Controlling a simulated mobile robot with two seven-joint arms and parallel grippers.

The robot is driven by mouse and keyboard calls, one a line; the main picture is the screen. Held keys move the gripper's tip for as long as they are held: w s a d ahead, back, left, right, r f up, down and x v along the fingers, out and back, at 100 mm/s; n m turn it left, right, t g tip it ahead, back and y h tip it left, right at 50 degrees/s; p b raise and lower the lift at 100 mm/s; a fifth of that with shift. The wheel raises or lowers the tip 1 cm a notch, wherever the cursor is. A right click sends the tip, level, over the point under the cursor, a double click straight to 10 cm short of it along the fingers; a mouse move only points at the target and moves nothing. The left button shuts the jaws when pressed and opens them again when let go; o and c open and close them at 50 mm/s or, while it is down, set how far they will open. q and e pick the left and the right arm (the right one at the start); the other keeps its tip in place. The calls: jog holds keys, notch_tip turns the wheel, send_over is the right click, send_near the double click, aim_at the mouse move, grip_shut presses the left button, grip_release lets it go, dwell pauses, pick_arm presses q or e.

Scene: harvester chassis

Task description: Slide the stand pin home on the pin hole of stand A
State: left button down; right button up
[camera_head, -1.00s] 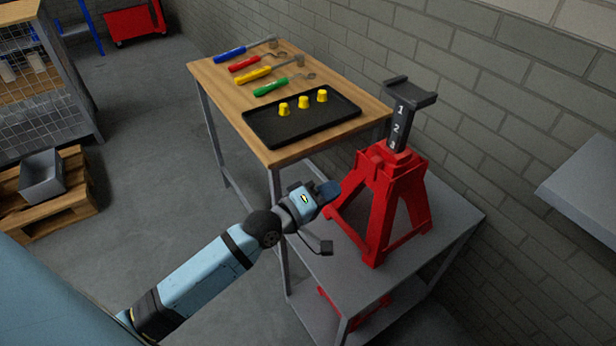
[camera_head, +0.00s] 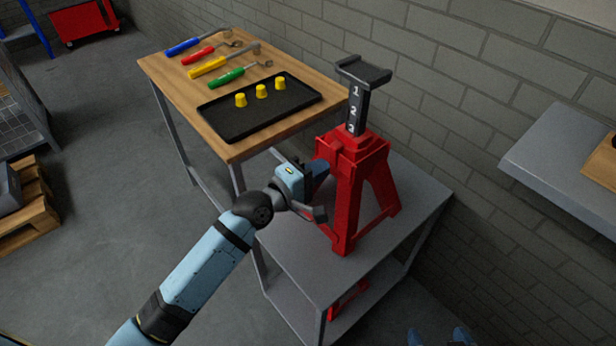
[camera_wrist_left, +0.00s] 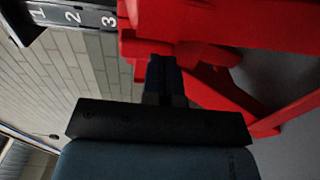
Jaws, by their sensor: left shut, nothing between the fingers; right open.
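A red jack stand (camera_head: 352,190) stands upright on a grey cart, with a dark post (camera_head: 355,105) numbered 1, 2, 3 raised out of its top. My left gripper (camera_head: 318,170) is shut and empty at the stand's left side, near its upper body. In the left wrist view the closed blue fingertips (camera_wrist_left: 165,68) are at or very close to the red stand (camera_wrist_left: 225,20). A rounded red piece shows beside them; I cannot tell if it is the stand pin. The pin hole is not clearly visible.
A wooden table (camera_head: 225,143) behind holds a black tray (camera_head: 285,115) with yellow caps, and several colored-handled tools. The grey cart top (camera_head: 410,200) is free right of the stand. Something red sits on its lower shelf (camera_head: 345,300). A grey surface (camera_head: 560,150) is at right.

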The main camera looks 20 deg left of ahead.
pick_arm(q)
jog(key=shift+w+d, duration=0.35)
jog(key=shift+w, duration=0.15)
jog(key=shift+w+d, duration=0.15)
jog(key=shift+w, duration=0.1)
jog(key=shift+p+v, duration=0.65)
jog(key=shift+v, duration=0.95)
jog(key=shift+s+a, duration=0.25)
jog(key=shift+s, duration=0.1)
pick_arm(e)
jog(key=shift+r, duration=0.95)
jog(key=shift+w, duration=0.1)
